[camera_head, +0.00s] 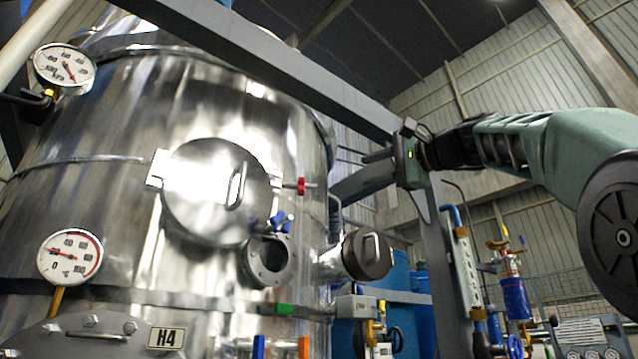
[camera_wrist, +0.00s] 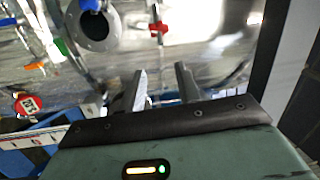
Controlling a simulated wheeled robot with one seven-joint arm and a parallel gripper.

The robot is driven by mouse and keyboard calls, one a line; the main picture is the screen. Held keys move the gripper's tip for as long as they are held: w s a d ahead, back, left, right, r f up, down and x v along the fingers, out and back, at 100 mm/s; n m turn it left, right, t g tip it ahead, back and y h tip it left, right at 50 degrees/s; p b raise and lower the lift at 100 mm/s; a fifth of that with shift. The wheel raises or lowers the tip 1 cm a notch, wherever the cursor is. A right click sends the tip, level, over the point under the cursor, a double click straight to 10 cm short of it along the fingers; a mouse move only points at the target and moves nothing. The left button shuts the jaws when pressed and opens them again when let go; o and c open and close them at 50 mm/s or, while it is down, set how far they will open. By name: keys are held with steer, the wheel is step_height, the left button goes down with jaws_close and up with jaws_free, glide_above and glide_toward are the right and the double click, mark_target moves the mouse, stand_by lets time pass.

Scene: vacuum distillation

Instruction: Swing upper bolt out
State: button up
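A round metal hatch (camera_head: 217,192) with a bar handle is on the steel vessel, and its lid appears closed. A bolt with a red knob (camera_head: 301,186) sticks out at the hatch's right edge; it also shows in the wrist view (camera_wrist: 158,27). I take the red-knobbed bolt as the upper one. My gripper (camera_head: 372,158) is to the right of the hatch, apart from the red knob. In the wrist view its two fingers (camera_wrist: 160,70) are apart with nothing between them.
An open flanged port (camera_head: 269,260) and a capped pipe (camera_head: 367,254) project below and right of the hatch. A grey beam (camera_head: 270,70) crosses above, and a grey post (camera_head: 440,270) stands at right. Gauges (camera_head: 70,256) are on the vessel's left.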

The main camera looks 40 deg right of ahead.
mark_target(315, 186)
steer(key=p+x, duration=0.6)
steer(key=x, duration=0.8)
steer(key=shift+w+r+p, duration=0.15)
steer(key=shift+w+p, duration=0.05)
steer(key=shift+p, duration=0.1)
steer(key=shift+w+a, duration=0.15)
steer(key=shift+w, duration=0.4)
jaws_close()
